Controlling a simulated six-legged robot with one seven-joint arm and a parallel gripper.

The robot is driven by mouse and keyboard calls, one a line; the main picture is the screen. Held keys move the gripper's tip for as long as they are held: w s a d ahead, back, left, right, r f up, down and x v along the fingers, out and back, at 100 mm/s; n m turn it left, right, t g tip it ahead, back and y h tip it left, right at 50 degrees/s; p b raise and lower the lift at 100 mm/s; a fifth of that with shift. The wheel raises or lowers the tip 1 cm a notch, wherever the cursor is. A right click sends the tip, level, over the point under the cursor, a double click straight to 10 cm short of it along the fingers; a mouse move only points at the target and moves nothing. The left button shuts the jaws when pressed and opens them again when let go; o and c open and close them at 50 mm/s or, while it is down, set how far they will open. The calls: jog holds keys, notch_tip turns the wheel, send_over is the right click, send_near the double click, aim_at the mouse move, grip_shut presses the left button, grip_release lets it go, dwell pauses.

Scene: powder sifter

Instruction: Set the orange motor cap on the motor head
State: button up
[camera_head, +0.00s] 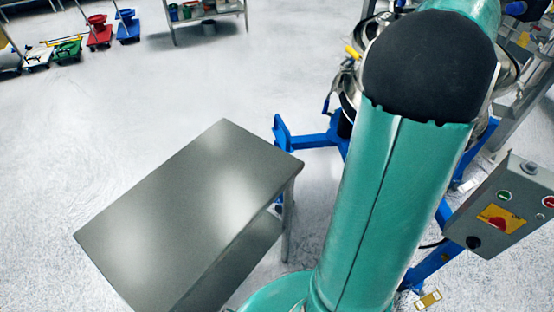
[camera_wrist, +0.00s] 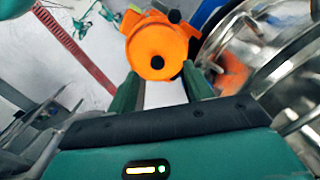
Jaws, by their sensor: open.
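In the wrist view, the orange motor cap (camera_wrist: 153,50) shows as a round orange face with a dark spot low on it and a black knob at its upper right. More orange parts show around its rim. My gripper (camera_wrist: 162,74) is open, with its two green fingers apart at the cap's lower left and lower right. I cannot tell whether the fingers touch it. I cannot make out the motor head apart from the cap. In the head view, my arm hides the gripper and the cap.
Shiny round metal sifter parts (camera_wrist: 275,50) stand close on the right in the wrist view. In the head view, a bare steel table (camera_head: 180,220) stands left of a blue frame (camera_head: 305,140). A grey control box (camera_head: 505,208) is at the right. Open floor lies left.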

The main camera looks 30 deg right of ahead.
jog(key=w+a+r+n+t, duration=0.1)
jog(key=w+a+n, duration=0.25)
jog(key=a, duration=0.45)
jog(key=w+a+r+n+t, duration=0.15)
jog(key=a+n, duration=0.25)
jog(key=a, duration=0.5)
jog(key=w+a+n, duration=0.3)
jog(key=a+n, duration=0.1)
jog(key=a, duration=0.4)
jog(key=s+a+f+n+t, duration=0.1)
jog(key=s+a+n, duration=0.2)
jog(key=a, duration=0.7)
jog(key=s+a+f+n+t, duration=0.1)
jog(key=s+a+f+n, duration=0.1)
jog(key=a+n, duration=0.6)
jog(key=s+a, duration=0.1)
jog(key=a, duration=0.1)
jog(key=shift+s+a, duration=0.35)
jog(key=shift+s, duration=0.05)
jog(key=shift+t, duration=0.25)
jog(key=c, duration=0.3)
jog(key=shift+d, duration=0.2)
